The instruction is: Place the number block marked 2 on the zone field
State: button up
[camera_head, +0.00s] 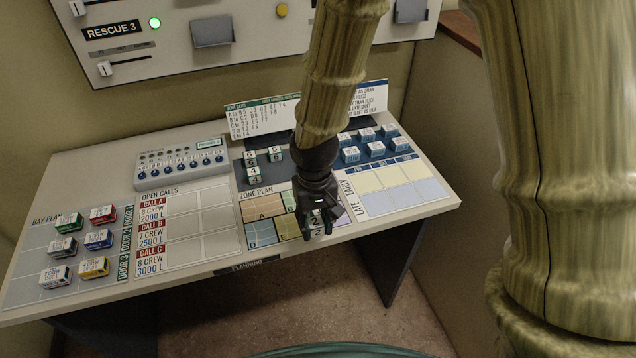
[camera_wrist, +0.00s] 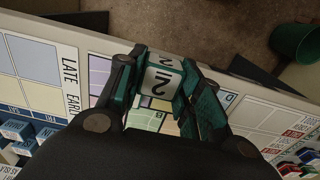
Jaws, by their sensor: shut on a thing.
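The number block marked 2 (camera_wrist: 158,79) is white with dark numerals and sits between my gripper's two fingers in the wrist view. In the head view the block (camera_head: 315,221) shows only partly under my gripper (camera_head: 318,226). My gripper is shut on it, pointing down at the front right part of the zone plan (camera_head: 259,239). The plan has coloured lettered fields; A, D and E are readable, and my gripper covers others. Whether the block touches the board or is just above it, I cannot tell.
White and blue blocks (camera_head: 376,149) stand behind the early/late grid (camera_head: 405,190). Coloured crew blocks (camera_head: 98,239) are on the bay plan at left. The desk's front edge is close to my gripper.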

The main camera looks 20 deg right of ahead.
jog(key=shift+w+r, duration=0.25)
jog(key=shift+w, duration=0.25)
jog(key=w+d+p, duration=0.1)
jog(key=w+d, duration=0.1)
jog(key=w, duration=0.2)
jog(key=w+d+f+p, duration=0.1)
jog(key=w+d+p, duration=0.1)
jog(key=w, duration=0.3)
jog(key=w+d+p, duration=0.2)
jog(key=w, duration=0.2)
jog(key=shift+w+d+f, duration=0.15)
jog(key=shift+w+f, duration=0.05)
jog(key=shift+w, duration=0.2)
jog(key=shift+f+p, duration=0.8)
jog(key=shift+f, duration=1)
jog(key=shift+f, duration=0.2)
jog(key=o, duration=0.9)
